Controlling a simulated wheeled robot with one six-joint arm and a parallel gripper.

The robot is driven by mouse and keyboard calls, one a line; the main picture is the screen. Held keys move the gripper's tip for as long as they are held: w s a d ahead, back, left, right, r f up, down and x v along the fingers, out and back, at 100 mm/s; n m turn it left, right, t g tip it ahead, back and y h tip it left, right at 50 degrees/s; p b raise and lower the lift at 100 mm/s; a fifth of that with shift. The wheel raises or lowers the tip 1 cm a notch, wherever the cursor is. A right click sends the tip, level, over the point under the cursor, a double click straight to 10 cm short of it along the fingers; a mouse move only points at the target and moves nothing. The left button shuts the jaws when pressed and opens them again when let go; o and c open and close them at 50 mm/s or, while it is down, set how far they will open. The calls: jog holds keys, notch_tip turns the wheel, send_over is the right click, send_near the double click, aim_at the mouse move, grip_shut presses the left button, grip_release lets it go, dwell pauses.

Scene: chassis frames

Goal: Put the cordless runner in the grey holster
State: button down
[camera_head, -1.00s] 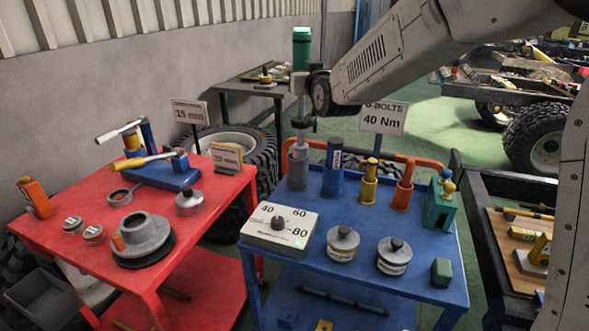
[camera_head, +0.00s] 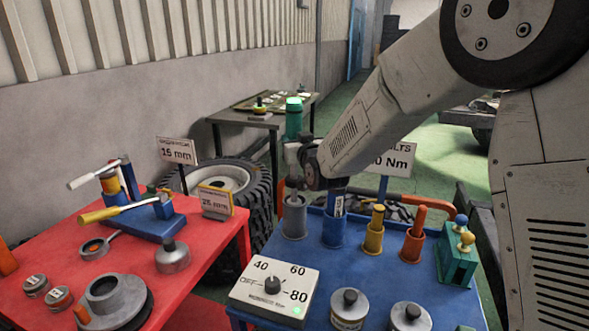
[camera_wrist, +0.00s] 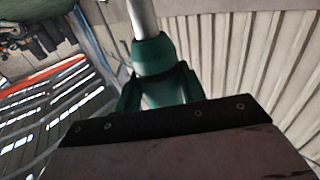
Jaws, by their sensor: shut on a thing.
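The runner (camera_head: 294,119) stands upright, with a green upper body and a light at its top. My gripper (camera_head: 297,154) is shut on it below the green part, at the end of my arm. The grey holster (camera_head: 294,217) is directly underneath, at the back left of the blue cart. A narrow grey lower part shows between gripper and holster; I cannot tell how deep it sits in the mouth.
Blue (camera_head: 334,228), yellow (camera_head: 373,238) and orange (camera_head: 413,245) holsters stand in a row right of the grey one, each filled. A green block (camera_head: 457,262) is at the row's end. A dial box (camera_head: 273,290) stands in front. A red table (camera_head: 205,240) is at left.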

aim_at(295, 166)
jog(key=shift+f, duration=3.95)
jog(key=c, duration=0.8)
grip_release()
jog(key=shift+f, duration=0.1)
jog(key=shift+c, duration=0.2)
jog(key=shift+r, duration=0.2)
jog(key=v, duration=1.2)
jog(key=shift+d, duration=0.1)
